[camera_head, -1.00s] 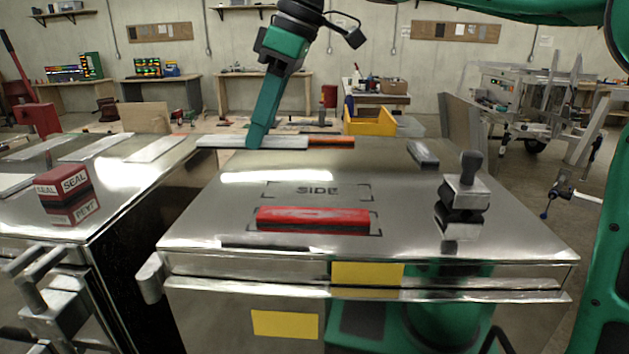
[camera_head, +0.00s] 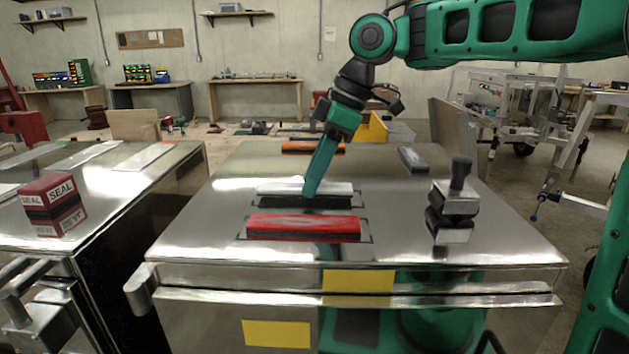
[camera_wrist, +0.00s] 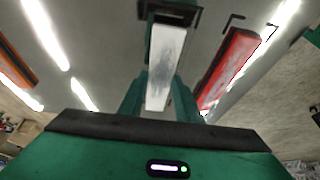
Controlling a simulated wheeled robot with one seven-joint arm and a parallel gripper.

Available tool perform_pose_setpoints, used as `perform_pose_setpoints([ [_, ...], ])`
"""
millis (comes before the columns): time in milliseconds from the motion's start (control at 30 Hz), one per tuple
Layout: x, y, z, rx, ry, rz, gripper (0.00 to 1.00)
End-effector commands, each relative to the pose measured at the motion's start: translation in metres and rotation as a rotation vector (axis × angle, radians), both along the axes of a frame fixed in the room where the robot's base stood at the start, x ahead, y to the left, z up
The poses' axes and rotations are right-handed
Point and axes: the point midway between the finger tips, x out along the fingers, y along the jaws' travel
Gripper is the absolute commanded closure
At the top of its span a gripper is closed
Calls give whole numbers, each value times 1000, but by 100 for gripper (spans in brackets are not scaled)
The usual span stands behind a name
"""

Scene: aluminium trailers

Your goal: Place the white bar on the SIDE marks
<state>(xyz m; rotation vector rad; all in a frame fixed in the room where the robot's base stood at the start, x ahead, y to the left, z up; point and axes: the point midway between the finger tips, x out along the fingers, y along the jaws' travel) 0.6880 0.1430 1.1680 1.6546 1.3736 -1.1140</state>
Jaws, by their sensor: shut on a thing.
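The white bar (camera_head: 335,188) is between the fingers of my gripper (camera_head: 311,190), over the steel lid behind the red bar (camera_head: 303,227). It lies roughly parallel to the red bar. A dark band shows under its front edge; I cannot tell whether it touches the lid.
An orange bar (camera_head: 297,148) lies at the lid's back edge. A grey bar (camera_head: 413,160) and a block with a black knob (camera_head: 455,203) stand on the right. A SEAL box (camera_head: 52,203) sits on the left trailer. The front of the lid is clear.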

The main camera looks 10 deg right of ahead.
Motion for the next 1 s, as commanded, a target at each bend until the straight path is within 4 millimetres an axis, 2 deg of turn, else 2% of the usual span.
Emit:
perform_pose_setpoints([
  [100, 0, 0, -10, 0, 1, -1, 91],
  [400, 0, 0, -11, 0, 0, 0, 91],
  [433, 0, 0, -11, 0, 0, 0, 62],
  [500, 0, 0, -11, 0, 0, 0, 51],
  [833, 0, -1, -9, 0, -1, -1, 51],
  [1000, 0, -7, 5, 1, -2, -2, 51],
])
